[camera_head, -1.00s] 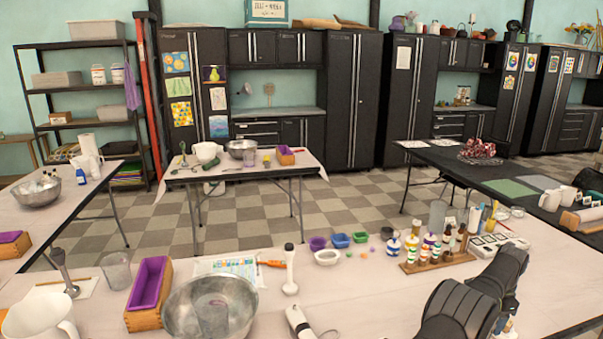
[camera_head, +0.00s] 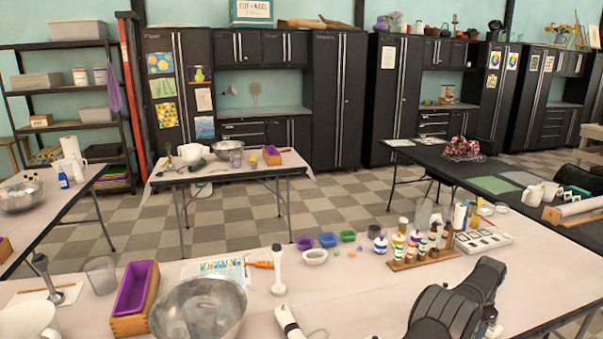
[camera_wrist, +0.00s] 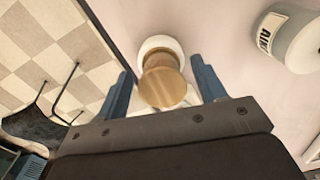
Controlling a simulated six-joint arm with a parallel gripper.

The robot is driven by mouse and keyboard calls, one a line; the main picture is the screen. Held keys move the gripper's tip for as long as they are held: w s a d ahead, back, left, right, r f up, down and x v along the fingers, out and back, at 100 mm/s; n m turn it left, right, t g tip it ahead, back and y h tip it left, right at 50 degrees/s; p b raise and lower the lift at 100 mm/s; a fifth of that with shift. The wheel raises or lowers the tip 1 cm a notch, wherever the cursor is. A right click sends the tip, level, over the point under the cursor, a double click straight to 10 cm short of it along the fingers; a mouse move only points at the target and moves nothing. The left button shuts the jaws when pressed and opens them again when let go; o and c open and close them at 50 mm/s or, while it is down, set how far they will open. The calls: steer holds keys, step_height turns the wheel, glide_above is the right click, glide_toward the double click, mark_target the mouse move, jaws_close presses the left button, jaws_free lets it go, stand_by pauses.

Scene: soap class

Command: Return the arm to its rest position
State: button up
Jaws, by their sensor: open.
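My gripper shows in the wrist view (camera_wrist: 163,85) as two blue-grey fingers, spread apart. Between them in the picture is a round light-wood top (camera_wrist: 164,87) with a white rounded part beside it. The fingers stand clear of it on both sides, and I cannot tell how far below it lies. In the head view my black arm is bent over the right front of the near table (camera_head: 350,290). The gripper's fingers are hidden behind the arm there.
A wooden rack of small bottles (camera_head: 425,257) stands just beyond my arm. A steel bowl (camera_head: 198,312), a purple mould in a wooden box (camera_head: 135,290) and a white stick blender (camera_head: 278,270) are left. In the wrist view, a labelled grey-and-white container (camera_wrist: 290,42) lies right, the table edge left.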

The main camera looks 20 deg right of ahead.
step_height(320, 180, up, 5)
steer(key=shift+d+f, duration=0.1)
steer(key=s+r, duration=0.7)
steer(key=s, duration=0.5)
steer(key=w+a+f+n, duration=0.2)
steer(key=a+f, duration=0.1)
steer(key=a, duration=1.5)
steer(key=w+a+f, duration=0.1)
steer(key=w+f, duration=0.3)
steer(key=w, duration=0.3)
steer(key=shift+a+f, duration=0.15)
steer(key=shift+a, duration=0.05)
steer(key=s+d+r, duration=0.2)
steer(key=s+r, duration=0.2)
steer(key=s, duration=0.3)
steer(key=d+r, duration=0.2)
steer(key=d, duration=0.7)
steer(key=shift+d+m, duration=0.2)
steer(key=shift+m, duration=0.2)
steer(key=shift+a, duration=0.1)
